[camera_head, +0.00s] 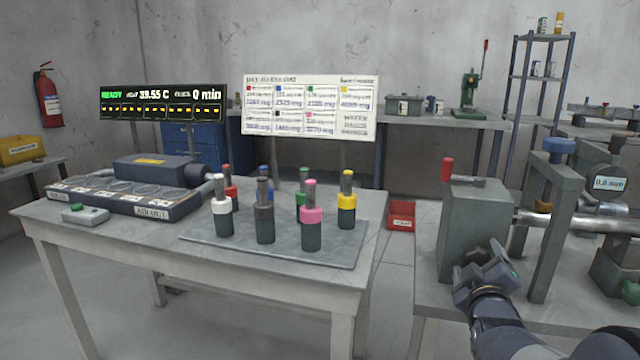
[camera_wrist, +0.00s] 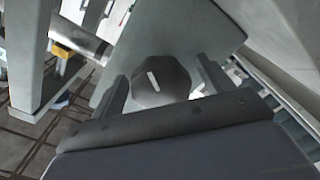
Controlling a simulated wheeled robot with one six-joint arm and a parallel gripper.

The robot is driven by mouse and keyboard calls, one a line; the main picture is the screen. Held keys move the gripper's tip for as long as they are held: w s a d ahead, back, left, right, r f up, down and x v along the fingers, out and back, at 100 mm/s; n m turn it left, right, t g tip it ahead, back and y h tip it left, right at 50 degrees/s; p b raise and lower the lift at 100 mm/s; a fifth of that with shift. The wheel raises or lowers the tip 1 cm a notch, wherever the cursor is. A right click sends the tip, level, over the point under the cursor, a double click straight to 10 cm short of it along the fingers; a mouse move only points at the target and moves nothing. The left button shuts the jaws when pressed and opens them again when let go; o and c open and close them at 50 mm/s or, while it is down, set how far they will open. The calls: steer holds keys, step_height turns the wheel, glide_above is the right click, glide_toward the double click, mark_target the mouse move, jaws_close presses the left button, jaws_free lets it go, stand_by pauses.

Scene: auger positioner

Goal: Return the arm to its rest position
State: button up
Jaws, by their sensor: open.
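My gripper (camera_head: 484,272) is at the lower right of the head view, close in front of the grey block-shaped machine (camera_head: 470,225) on the right bench. In the wrist view, the two fingers of my gripper (camera_wrist: 163,88) stand apart. A dark faceted knob with a pale slot mark (camera_wrist: 160,80) shows between and beyond them. I cannot tell whether the fingers touch the knob. Nothing is seen lifted in the gripper. My arm reaches in from the lower right corner of the head view.
The machine carries a red-topped lever (camera_head: 447,170), a metal bar (camera_head: 560,222) and an upright frame (camera_head: 556,225). The left table (camera_head: 290,275) holds several coloured-collar cylinders on a grey plate (camera_head: 340,256) and a dark device (camera_head: 125,200). A red bin (camera_head: 401,222) stands between the benches.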

steer(key=m+p, duration=0.5)
steer(key=shift+r+p, duration=0.15)
steer(key=shift+p, duration=0.2)
steer(key=m+p, duration=0.5)
steer(key=shift+a, duration=0.1)
steer(key=shift+s+a+f, duration=0.15)
steer(key=shift+s+f, duration=0.05)
steer(key=shift+s, duration=0.3)
steer(key=shift+a, duration=0.1)
